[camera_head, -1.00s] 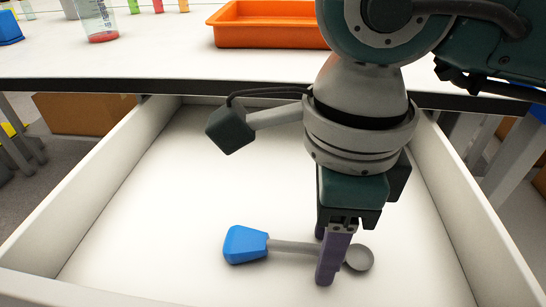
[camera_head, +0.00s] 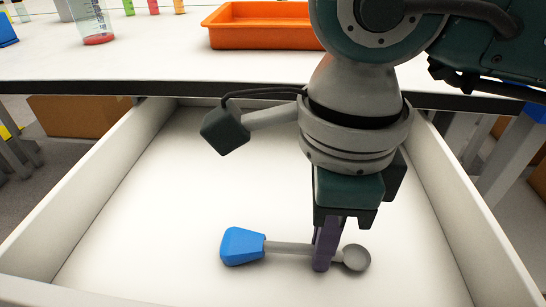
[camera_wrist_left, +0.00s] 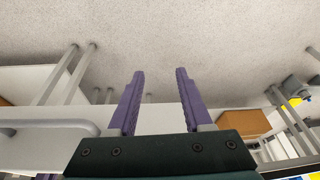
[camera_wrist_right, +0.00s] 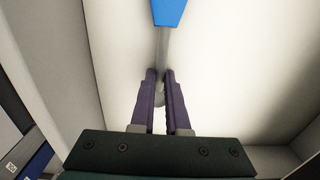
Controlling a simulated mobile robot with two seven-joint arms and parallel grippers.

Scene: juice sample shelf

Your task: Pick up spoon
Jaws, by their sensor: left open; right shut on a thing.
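The spoon has a blue handle (camera_head: 242,246), a thin grey shaft and a round grey bowl (camera_head: 356,257). It lies crosswise in the open white drawer, handle to the left. My right gripper (camera_head: 322,262) points down and is shut on the shaft close to the bowl. In the right wrist view the purple fingers (camera_wrist_right: 161,88) close around the grey shaft, with the blue handle (camera_wrist_right: 169,12) beyond; the bowl is mostly hidden between the fingers. My left gripper (camera_wrist_left: 158,85) is open and empty in the left wrist view, away from the spoon.
White drawer walls (camera_head: 475,215) rise on both sides of the spoon. The white table (camera_head: 150,62) stands behind, with an orange tray (camera_head: 262,38) and a beaker (camera_head: 92,22) on it. The drawer floor behind the spoon is clear.

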